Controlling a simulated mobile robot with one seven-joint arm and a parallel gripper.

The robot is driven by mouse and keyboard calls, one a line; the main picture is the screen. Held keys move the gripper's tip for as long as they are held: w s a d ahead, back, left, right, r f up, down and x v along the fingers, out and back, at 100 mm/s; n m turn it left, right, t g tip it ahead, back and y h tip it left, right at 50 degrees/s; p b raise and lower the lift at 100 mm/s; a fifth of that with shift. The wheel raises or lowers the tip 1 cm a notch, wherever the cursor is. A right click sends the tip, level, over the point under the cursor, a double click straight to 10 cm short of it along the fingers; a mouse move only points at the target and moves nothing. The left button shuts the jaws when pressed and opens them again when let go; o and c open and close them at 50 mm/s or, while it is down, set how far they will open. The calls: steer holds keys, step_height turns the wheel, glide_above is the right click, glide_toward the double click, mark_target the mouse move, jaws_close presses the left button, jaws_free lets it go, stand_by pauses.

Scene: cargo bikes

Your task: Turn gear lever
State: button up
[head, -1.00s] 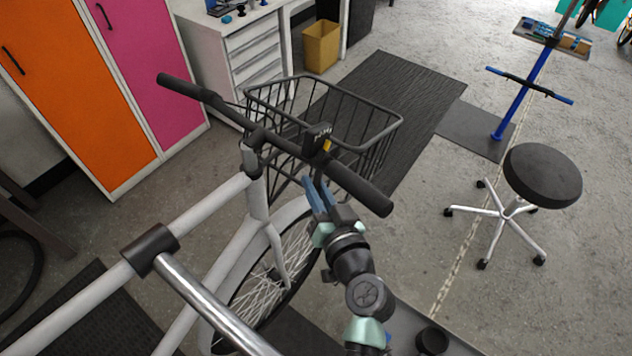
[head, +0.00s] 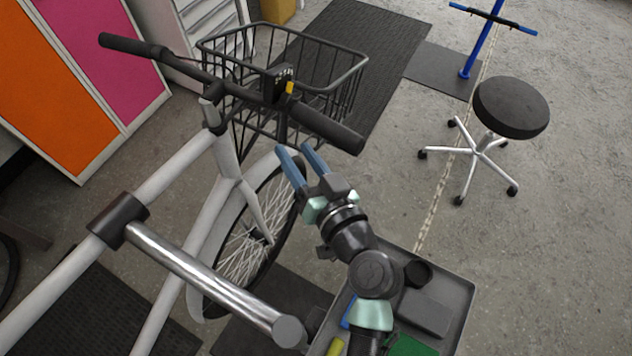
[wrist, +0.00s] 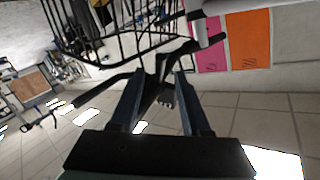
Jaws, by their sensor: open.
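The bike's dark handlebar (head: 225,85) crosses the upper left of the head view. On it, near the right grip (head: 335,132), sits a black shifter box (head: 275,82) with a small yellow gear lever (head: 289,88). My gripper (head: 297,149) is open and empty, its two blue fingers pointing up towards the handlebar from below and in front of the lever. It looks apart from the lever. In the wrist view my gripper (wrist: 159,74) has its two fingers spread, with dark bike parts beyond and between them; I cannot make out the yellow lever there.
A black wire basket (head: 340,72) is mounted in front of the handlebar. The light grey frame (head: 180,165) and a silver clamp bar (head: 200,280) lie left of my arm. A grey tray (head: 455,300) with tools is at lower right. A black stool (head: 510,105) stands on open floor.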

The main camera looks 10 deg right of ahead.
steer(key=b+v, duration=0.2)
steer(key=v, duration=0.5)
steer(key=shift+w, duration=0.1)
